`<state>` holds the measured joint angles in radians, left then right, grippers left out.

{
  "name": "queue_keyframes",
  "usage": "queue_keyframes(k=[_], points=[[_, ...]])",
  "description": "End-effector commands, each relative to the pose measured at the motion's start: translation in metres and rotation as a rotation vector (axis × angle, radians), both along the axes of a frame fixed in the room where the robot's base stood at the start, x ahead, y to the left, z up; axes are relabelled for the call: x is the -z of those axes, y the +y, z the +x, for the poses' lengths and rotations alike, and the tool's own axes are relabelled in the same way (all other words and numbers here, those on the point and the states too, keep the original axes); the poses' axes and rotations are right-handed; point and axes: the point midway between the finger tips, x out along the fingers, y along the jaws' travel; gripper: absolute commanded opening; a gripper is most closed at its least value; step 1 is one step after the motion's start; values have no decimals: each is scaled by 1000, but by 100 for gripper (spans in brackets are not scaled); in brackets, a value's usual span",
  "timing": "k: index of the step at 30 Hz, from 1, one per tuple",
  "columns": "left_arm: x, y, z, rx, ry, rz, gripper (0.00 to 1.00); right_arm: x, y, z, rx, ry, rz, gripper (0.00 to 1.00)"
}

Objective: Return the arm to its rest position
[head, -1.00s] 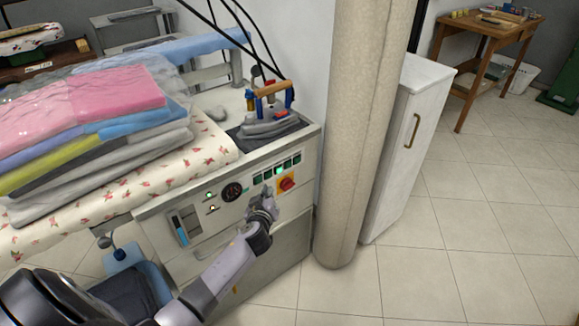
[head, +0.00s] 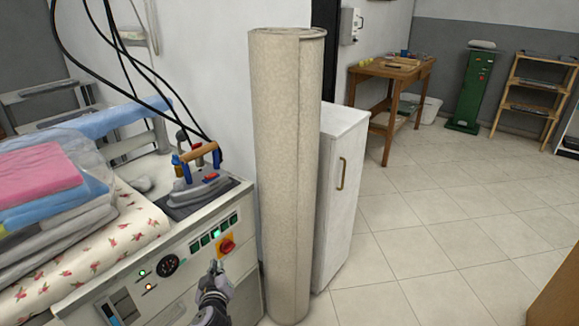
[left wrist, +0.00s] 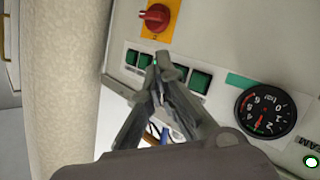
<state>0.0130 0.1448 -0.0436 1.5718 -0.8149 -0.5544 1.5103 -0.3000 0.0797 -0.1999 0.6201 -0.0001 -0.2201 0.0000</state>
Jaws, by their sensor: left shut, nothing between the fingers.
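My left gripper (head: 214,268) is shut and empty in front of the control panel of the ironing station (head: 188,252), just below the red knob (head: 227,246). In the left wrist view its fingertips (left wrist: 158,62) overlap the row of green buttons (left wrist: 200,80), with the red knob (left wrist: 155,17) above them. I cannot tell whether the fingertips touch the panel. One green button (head: 217,232) looks brightly lit in the head view. My right gripper is not in view.
An iron (head: 200,185) rests on the station's top beside a flowered ironing cover (head: 100,245) with folded laundry (head: 40,180). A rolled carpet (head: 285,170) stands upright to the right, before a white cabinet (head: 340,190). The tiled floor (head: 430,230) at right is open.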

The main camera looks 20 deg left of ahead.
Motion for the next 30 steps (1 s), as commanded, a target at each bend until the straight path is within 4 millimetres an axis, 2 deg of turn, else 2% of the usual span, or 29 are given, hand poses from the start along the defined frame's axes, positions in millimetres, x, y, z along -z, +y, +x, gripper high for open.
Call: queue_keyframes(k=[2,5,8,9,11,12,14,15,17,20,21,23,24,27,30], points=[[6,-1,-2,7,16,4,0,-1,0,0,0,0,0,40],[34,-7,-11,38,91,21,0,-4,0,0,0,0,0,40],[86,-19,-34,105,229,54,0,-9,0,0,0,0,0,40],[112,-25,-48,140,298,71,0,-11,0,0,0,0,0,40],[150,-35,-73,200,399,92,0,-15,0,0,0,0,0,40],[174,-42,-92,241,464,106,0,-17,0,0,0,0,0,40],[208,-51,-122,303,557,124,0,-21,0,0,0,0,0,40],[230,-57,-143,347,617,136,0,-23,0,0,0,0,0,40],[259,-66,-178,411,702,150,0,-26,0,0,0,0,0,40],[302,-80,-242,521,836,170,0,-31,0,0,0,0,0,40],[316,-85,-268,565,885,176,0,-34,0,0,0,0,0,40],[335,-91,-310,633,956,185,0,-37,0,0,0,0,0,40],[346,-95,-338,675,1001,191,0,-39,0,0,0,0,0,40],[365,-104,-403,776,1096,201,0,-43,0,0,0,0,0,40],[376,-109,-454,855,1166,207,0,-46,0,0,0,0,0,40]])
